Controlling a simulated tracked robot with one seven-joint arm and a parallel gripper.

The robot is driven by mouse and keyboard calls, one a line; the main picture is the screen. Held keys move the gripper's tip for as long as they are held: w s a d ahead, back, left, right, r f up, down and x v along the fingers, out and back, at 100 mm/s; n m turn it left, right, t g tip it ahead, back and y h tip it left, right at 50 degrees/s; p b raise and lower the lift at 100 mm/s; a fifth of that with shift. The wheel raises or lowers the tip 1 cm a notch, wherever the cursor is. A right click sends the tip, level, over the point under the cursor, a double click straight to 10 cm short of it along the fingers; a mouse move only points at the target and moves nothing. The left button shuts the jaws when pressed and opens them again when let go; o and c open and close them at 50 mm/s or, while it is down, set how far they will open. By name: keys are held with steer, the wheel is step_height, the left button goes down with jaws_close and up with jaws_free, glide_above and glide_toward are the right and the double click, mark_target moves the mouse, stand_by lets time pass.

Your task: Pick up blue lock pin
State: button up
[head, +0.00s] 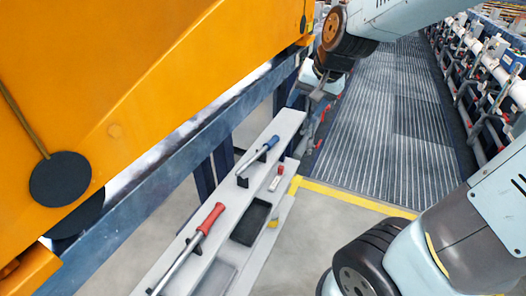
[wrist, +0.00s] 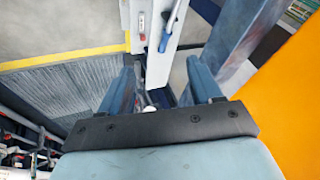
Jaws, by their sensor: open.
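A blue-handled metal rod (head: 262,152), the only blue pin-like thing I see, lies on the light grey shelf (head: 225,192) in the head view, with a black holder under it. It also shows in the wrist view, where its blue handle (wrist: 165,42) is ahead of the fingertips and a little above centre. My gripper (wrist: 160,82) is open and empty, with its two fingers apart. In the head view my gripper (head: 320,88) is beyond the far end of the shelf, apart from the rod and partly hidden by the arm.
A red-handled rod (head: 205,226) lies nearer on the shelf. A small red-and-white item (head: 277,178) and a black tray (head: 251,221) are on the lower ledge. A large orange body (head: 110,110) and a blue-grey beam (head: 150,188) border the left.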

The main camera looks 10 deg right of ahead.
steer(key=w+a+f+m+h, duration=0.1)
steer(key=w+a+f+m, duration=0.15)
steer(key=w+f, duration=0.45)
steer(key=w+a+f+m+h, duration=0.1)
steer(key=w+a+f+m, duration=0.1)
steer(key=w+a+f, duration=0.35)
glide_toward(267, 146)
steer(key=shift+f, duration=0.85)
steer(key=shift+t, duration=0.4)
steer(key=shift+x, duration=4)
steer(key=shift+r, duration=0.1)
steer(key=shift+c, duration=0.4)
jaws_close()
